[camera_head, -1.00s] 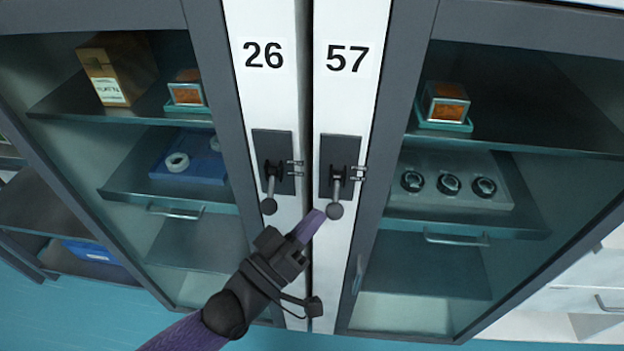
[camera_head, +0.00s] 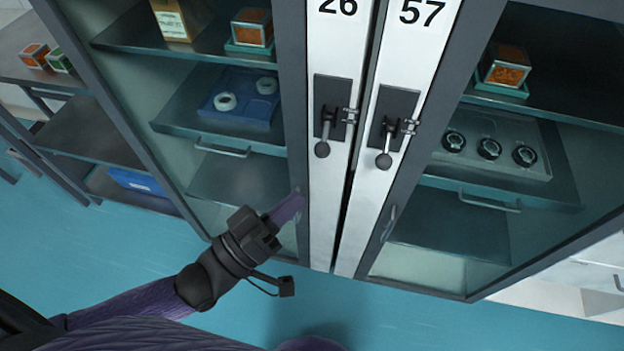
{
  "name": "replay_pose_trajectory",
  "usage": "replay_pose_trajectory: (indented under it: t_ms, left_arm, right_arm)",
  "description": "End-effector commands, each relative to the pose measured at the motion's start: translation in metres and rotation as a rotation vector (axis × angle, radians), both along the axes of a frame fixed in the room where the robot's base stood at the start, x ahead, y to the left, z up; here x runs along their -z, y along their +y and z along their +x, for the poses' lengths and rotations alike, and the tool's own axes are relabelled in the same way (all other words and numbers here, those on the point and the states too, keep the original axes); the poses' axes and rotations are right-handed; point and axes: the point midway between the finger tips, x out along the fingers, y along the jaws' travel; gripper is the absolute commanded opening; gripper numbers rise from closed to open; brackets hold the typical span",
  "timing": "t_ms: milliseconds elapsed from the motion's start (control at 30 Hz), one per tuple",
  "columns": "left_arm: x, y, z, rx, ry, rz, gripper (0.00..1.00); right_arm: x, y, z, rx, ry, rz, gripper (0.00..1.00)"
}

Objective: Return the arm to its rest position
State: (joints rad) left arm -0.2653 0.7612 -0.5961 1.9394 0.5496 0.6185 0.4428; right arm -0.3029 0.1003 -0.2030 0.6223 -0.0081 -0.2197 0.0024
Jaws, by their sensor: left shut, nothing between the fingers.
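My left arm, purple with a black wrist, reaches in from the lower left. My left gripper (camera_head: 287,209) is shut and empty. It shows in front of the lower part of the cabinet door marked 26 (camera_head: 319,200), below and left of that door's lever handle (camera_head: 325,130). The cabinet door marked 57 (camera_head: 366,205) stands to its right, with its own lever handle (camera_head: 387,140). A narrow dark gap shows between the two doors. My right gripper is not in view.
Behind the glass are a blue tray (camera_head: 235,109) with white rings, a grey holder (camera_head: 530,165) with black-rimmed rings, and small orange boxes. A shelf unit (camera_head: 75,145) with a blue bin (camera_head: 137,181) stands at the left. The teal floor (camera_head: 120,250) is clear in front.

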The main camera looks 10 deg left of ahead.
Motion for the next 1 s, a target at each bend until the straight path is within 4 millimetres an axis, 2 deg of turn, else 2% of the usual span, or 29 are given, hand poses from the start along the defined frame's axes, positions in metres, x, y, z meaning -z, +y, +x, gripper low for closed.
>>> replay_pose_trajectory:
  t_ms: [500, 567, 633, 667, 767, 800, 867, 900, 967, 1000]
  left_arm:
    - [0.001, 0.003, -0.004, 0.000, 0.000, 0.000, 0.00]
    - [0.007, 0.004, -0.003, -0.009, 0.008, 0.020, 0.00]
    - [0.034, 0.011, 0.004, -0.054, 0.049, 0.109, 0.00]
    - [0.054, 0.016, 0.008, -0.085, 0.081, 0.176, 0.00]
    - [0.147, 0.046, 0.008, -0.196, 0.271, 0.464, 0.00]
    - [0.187, 0.060, -0.002, -0.226, 0.373, 0.584, 0.00]
    - [0.243, 0.078, -0.028, -0.247, 0.539, 0.747, 0.00]
    - [0.277, 0.088, -0.052, -0.242, 0.657, 0.843, 0.00]
    - [0.320, 0.097, -0.097, -0.205, 0.832, 0.972, 0.00]
    - [0.341, 0.099, -0.129, -0.167, 0.941, 1.040, 0.00]
  right_arm:
    - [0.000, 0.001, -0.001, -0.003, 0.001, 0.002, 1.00]
    - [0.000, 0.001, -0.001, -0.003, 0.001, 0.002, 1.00]
    - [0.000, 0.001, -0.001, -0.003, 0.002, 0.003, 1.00]
    - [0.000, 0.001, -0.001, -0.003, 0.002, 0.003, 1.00]
    - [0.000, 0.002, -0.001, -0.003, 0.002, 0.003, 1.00]
    - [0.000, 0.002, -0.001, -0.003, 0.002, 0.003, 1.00]
    - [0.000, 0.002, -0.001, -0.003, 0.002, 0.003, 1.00]
    - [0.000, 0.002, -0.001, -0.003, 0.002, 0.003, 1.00]
    - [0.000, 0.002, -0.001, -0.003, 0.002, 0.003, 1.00]
    - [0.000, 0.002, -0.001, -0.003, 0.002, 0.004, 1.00]
